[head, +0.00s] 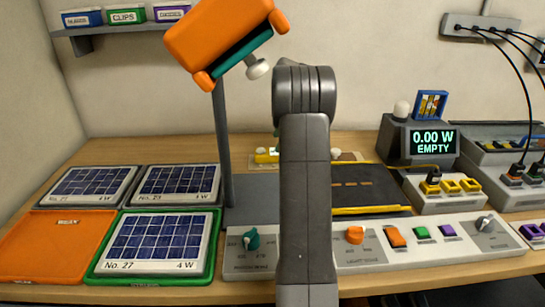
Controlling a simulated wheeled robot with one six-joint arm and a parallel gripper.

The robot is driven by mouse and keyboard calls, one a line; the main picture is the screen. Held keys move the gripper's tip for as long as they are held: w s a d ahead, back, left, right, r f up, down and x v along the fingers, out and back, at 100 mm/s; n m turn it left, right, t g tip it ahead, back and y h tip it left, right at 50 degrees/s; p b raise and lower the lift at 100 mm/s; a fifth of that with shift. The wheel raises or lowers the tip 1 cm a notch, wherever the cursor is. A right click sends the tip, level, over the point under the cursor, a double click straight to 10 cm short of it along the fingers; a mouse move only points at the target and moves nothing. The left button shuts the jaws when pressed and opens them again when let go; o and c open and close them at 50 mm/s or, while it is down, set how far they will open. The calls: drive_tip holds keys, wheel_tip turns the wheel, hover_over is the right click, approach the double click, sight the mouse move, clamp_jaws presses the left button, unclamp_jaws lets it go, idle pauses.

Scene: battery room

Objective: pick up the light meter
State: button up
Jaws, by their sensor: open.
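A small yellow device (267,155) lies toward the back of the bench, partly hidden behind my arm. It may be the light meter, but too little shows to be sure. Part of a tan board shows to the right of my arm near it. My dark grey arm rises through the middle of the view and bends at a joint near the top. My gripper is not visible, so its place relative to the device cannot be told.
An orange lamp head (222,42) on a grey post (222,140) overhangs the bench left of my arm. Solar panels (155,240) fill the left side. A control strip (440,238) runs along the front; a display box (432,141) stands at right.

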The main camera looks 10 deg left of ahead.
drive_tip(key=x, duration=0.5)
drive_tip(key=shift+d+f, duration=0.15)
drive_tip(key=shift+f, duration=0.1)
drive_tip(key=c, duration=1.1)
drive_tip(key=shift+c, duration=0.2)
drive_tip(key=shift+s+r, duration=0.1)
drive_tip(key=shift+r, duration=0.1)
